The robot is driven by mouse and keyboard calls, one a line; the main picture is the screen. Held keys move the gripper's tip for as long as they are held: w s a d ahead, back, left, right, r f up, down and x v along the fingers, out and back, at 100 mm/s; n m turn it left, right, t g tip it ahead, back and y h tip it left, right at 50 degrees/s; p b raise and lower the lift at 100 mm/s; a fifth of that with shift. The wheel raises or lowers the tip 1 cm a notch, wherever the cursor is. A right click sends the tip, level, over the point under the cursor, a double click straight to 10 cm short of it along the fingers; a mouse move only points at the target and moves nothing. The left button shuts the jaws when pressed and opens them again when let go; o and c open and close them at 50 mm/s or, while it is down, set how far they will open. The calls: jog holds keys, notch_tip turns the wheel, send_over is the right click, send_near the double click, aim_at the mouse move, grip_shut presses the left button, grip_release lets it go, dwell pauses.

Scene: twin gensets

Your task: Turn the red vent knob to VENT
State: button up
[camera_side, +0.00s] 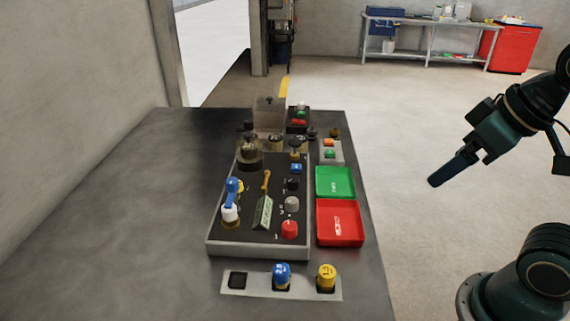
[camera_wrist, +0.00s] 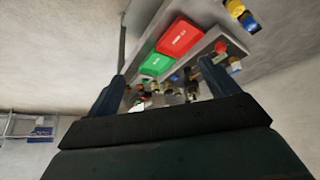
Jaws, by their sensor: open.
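The red vent knob (camera_side: 289,229) sits at the near right corner of the dark control panel (camera_side: 225,240). Its pointer direction and markings are too small to read. A red knob, likely the same one, shows in the wrist view (camera_wrist: 220,47) near the right finger. My gripper (camera_side: 437,182) is in the air to the right of the table, well apart from the panel. In the wrist view its two spread fingers (camera_wrist: 162,70) frame the panel and trays, with nothing between them.
A grey knob (camera_side: 291,204) and a black knob (camera_side: 292,184) stand in line behind the red one. A red tray (camera_side: 340,238) and a green tray (camera_side: 335,196) lie right of the panel. In front, a plate (camera_side: 255,287) holds blue (camera_side: 282,276) and yellow (camera_side: 326,277) pieces.

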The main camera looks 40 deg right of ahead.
jog(key=shift+w+a+r, duration=0.1)
jog(key=shift+w+r, duration=0.05)
jog(key=shift+w, duration=0.1)
jog(key=c, duration=0.7)
jog(key=shift+w+a+r, duration=0.15)
jog(key=shift+w, duration=0.15)
jog(key=g, duration=0.6)
send_over(290, 225)
notch_tip(290, 225, down, 3)
notch_tip(290, 225, down, 14)
jog(key=shift+r, duration=0.15)
jog(key=c, duration=1)
